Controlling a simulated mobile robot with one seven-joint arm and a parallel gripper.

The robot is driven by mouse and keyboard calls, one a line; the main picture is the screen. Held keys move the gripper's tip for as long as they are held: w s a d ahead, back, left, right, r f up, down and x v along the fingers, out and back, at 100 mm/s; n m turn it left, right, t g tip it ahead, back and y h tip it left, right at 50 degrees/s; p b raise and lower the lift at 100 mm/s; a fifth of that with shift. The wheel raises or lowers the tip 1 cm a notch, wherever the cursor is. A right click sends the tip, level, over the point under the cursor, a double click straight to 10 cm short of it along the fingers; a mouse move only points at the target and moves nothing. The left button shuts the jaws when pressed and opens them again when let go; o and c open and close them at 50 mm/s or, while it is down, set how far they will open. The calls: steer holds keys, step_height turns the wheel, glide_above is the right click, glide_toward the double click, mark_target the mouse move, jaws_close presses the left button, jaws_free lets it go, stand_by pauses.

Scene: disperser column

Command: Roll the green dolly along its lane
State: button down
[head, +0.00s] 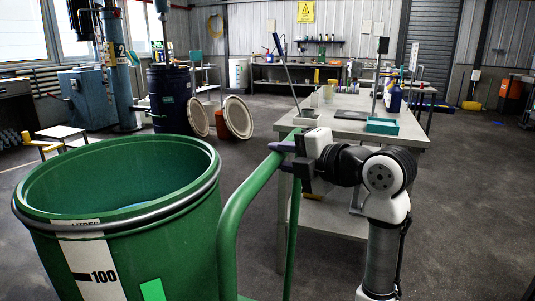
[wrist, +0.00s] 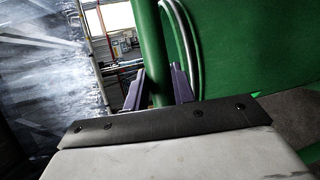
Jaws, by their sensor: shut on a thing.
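The green dolly has a bent tube handle (head: 236,215) that rises beside a large green drum (head: 130,225) in the head view. The drum is open at the top and carries a grey ring around its rim and a white label marked 100. My gripper (head: 285,143) is shut on the upper part of the handle. In the wrist view the green tube (wrist: 152,50) passes between the two purple fingers of my gripper (wrist: 158,88). The dolly's base and wheels are out of view, and no lane marking shows clearly.
A grey worktable (head: 345,127) with a teal tray (head: 382,126) and bottles stands just behind my gripper. Further back are a dark blue drum (head: 170,97), two leaning round lids (head: 238,117) and a blue machine (head: 88,98). Open floor (head: 460,200) lies at right.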

steer(key=shift+w+a+f, duration=0.2)
steer(key=shift+w+f, duration=0.1)
steer(key=shift+w, duration=0.05)
steer(key=c, duration=1.2)
jaws_free()
steer(key=shift+w+f, duration=0.15)
steer(key=shift+o, duration=0.2)
steer(key=shift+s+d+r, duration=0.25)
steer(key=shift+s, duration=0.1)
steer(key=v, duration=1.3)
steer(key=shift+p, duration=0.3)
steer(key=shift+r, duration=0.1)
